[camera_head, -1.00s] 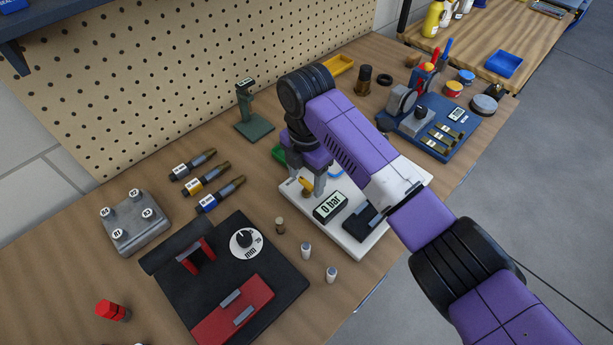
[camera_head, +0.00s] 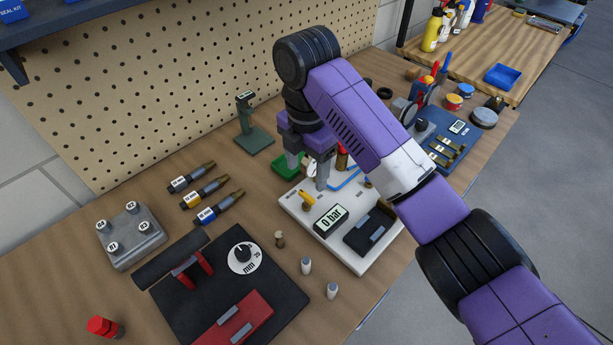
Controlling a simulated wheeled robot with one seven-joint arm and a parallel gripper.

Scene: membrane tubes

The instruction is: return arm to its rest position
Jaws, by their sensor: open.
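My gripper (camera_head: 308,178) hangs at the end of my purple arm, pointing down over the back left part of the white test plate. Its two grey fingers are apart. A small pale item shows between or just behind the fingers, and I cannot tell whether they touch it. The white plate (camera_head: 350,258) carries a display reading 0 bar (camera_head: 331,219), a yellow lever (camera_head: 308,199), a black block (camera_head: 370,230) and a blue tube loop (camera_head: 345,181). My arm hides the plate's right back part.
A green tray (camera_head: 287,166) and a green stand (camera_head: 253,138) are near the gripper. Several tubes (camera_head: 205,193) lie left. A black press (camera_head: 235,280) stands in front, with small vials (camera_head: 306,266) beside it. A blue fixture (camera_head: 450,145) is right. A pegboard (camera_head: 180,80) closes the back.

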